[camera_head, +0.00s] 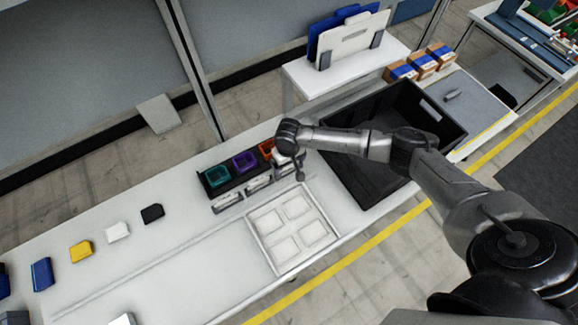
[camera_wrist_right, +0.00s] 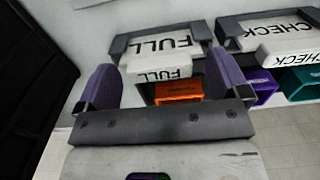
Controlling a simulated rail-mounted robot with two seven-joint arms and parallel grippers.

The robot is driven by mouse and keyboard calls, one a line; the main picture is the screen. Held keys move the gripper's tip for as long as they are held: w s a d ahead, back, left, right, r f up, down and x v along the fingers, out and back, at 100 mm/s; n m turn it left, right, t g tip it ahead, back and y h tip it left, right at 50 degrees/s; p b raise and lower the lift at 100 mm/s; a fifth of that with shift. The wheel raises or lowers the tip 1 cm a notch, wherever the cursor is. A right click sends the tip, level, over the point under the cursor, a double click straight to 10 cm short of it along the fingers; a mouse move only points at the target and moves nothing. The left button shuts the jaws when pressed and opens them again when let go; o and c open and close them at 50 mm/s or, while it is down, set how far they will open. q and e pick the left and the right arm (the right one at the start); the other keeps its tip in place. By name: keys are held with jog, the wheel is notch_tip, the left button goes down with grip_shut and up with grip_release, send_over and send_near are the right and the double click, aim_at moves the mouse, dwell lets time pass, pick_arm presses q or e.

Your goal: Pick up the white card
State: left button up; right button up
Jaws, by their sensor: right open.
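A white card marked FULL (camera_wrist_right: 162,66) shows in the right wrist view, in front of a grey holder (camera_wrist_right: 118,44) with a larger FULL face. My right gripper (camera_wrist_right: 158,88) is open, its two purple fingers on either side of the card. I see no clear contact between them. In the head view my right gripper (camera_head: 291,167) hangs over the far right end of the row of label holders and partly hides that end. A separate blank white piece (camera_head: 117,231) lies on the table to the left. My left gripper is not in view.
Teal (camera_head: 216,175), purple (camera_head: 244,160) and orange (camera_head: 267,148) bins stand behind the holders. A white tray with square recesses (camera_head: 262,240) lies in front. A deep black crate (camera_head: 440,108) is to the right, under my arm. Yellow (camera_head: 81,250) and black (camera_head: 152,213) pieces lie left.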

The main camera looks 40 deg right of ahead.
jog(key=shift+f, duration=0.45)
jog(key=shift+c, duration=0.3)
jog(key=c, duration=0.5)
jog(key=shift+o, duration=0.2)
